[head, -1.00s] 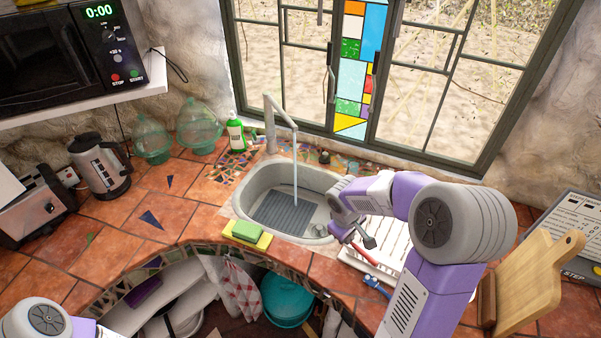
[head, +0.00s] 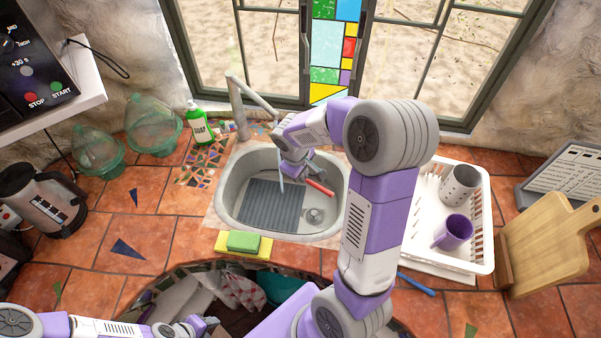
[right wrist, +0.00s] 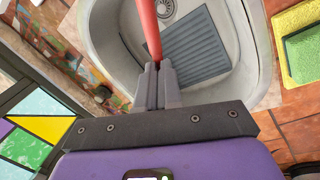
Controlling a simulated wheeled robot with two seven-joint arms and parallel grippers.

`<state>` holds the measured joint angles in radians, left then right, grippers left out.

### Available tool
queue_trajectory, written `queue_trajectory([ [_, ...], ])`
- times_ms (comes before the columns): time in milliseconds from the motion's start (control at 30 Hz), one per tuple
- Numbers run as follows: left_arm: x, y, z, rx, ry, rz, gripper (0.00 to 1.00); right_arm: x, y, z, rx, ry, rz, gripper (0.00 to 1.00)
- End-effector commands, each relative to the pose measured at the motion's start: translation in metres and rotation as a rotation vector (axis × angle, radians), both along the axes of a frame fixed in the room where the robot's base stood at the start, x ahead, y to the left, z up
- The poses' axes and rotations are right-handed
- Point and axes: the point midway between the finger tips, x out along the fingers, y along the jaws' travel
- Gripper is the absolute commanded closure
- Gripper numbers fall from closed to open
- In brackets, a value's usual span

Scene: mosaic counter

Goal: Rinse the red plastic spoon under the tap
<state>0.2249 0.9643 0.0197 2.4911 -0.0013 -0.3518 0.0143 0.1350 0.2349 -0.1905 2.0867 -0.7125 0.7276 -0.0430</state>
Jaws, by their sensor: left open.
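The red plastic spoon (head: 320,187) is held over the sink (head: 228,190). My right gripper (head: 298,172) is shut on it. In the right wrist view the gripper (right wrist: 157,75) pinches the red spoon (right wrist: 147,25), whose far end runs out of the frame. The grey tap (head: 238,105) stands behind the sink, its spout ending close to my right wrist. My left gripper (head: 195,327) is open and empty at the bottom edge, below the counter front.
A green and yellow sponge (head: 243,242) lies at the sink's front edge. A white dish rack (head: 480,262) with a purple mug (head: 453,232) and a grey holder (head: 459,186) stands right. A soap bottle (head: 199,124) is left of the tap. A cutting board (head: 545,245) leans far right.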

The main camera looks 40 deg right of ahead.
Motion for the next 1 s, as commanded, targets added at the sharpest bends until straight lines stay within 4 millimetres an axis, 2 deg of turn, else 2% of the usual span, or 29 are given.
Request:
queue_trajectory([
  [500,0.0,0.0,0.003,0.0,-0.001,0.0,0.57,0.052,-0.015,-0.02,0.0,0.0,0.0,1.0],
  [700,0.0,0.0,0.003,0.0,-0.001,0.0,0.57,0.059,-0.018,-0.023,0.0,0.0,0.0,1.0],
  [1000,0.0,0.0,0.003,0.0,-0.001,0.0,0.57,0.061,-0.018,-0.024,0.0,0.0,0.0,1.0],
])
